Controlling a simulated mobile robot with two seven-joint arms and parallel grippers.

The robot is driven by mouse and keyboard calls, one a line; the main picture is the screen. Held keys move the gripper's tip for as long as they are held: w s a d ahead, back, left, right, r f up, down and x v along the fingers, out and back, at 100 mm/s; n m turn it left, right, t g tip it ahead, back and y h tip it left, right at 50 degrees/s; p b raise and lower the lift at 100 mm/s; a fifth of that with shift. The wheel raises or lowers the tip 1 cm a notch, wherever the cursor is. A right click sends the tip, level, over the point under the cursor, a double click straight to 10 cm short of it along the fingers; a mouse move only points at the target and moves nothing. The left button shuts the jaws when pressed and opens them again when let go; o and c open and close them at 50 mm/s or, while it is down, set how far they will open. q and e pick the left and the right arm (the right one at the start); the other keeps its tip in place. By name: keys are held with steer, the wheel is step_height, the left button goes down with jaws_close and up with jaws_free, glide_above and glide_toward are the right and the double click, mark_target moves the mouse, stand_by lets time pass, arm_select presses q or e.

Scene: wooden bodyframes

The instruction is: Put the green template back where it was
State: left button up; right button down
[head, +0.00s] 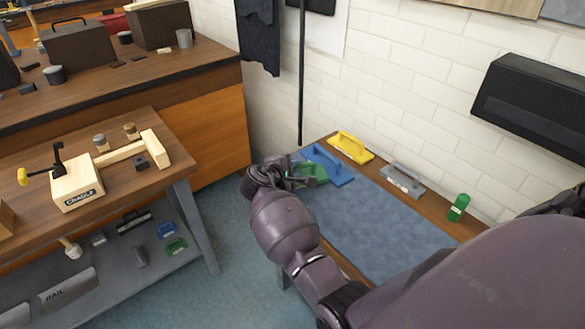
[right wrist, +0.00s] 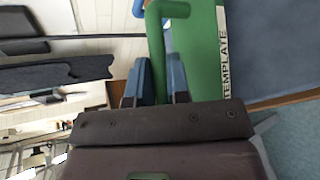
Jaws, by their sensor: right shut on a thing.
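The green template (head: 314,173) is a flat green board with a raised handle and a white "TEMPLATE" label. It is at the far left end of the blue mat, beside a blue template (head: 333,168). My right gripper (head: 287,172) is shut on its handle. In the right wrist view the two fingers (right wrist: 154,85) are on either side of the green handle, and the green board (right wrist: 199,55) lies beyond them. I cannot tell whether the board touches the mat. My left gripper is not in view.
A yellow template (head: 350,147) and a grey one (head: 401,180) lie along the wall side of the table, with a green can (head: 458,207). The blue mat (head: 380,225) is otherwise clear. A wooden bench (head: 120,190) with a cradle block (head: 77,186) stands left.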

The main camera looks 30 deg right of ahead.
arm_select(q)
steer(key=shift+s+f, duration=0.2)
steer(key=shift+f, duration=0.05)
arm_select(e)
steer(key=shift+f, duration=0.35)
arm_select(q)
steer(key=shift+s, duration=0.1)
arm_select(e)
steer(key=c, duration=1.1)
jaws_free()
steer(key=shift+f, duration=0.1)
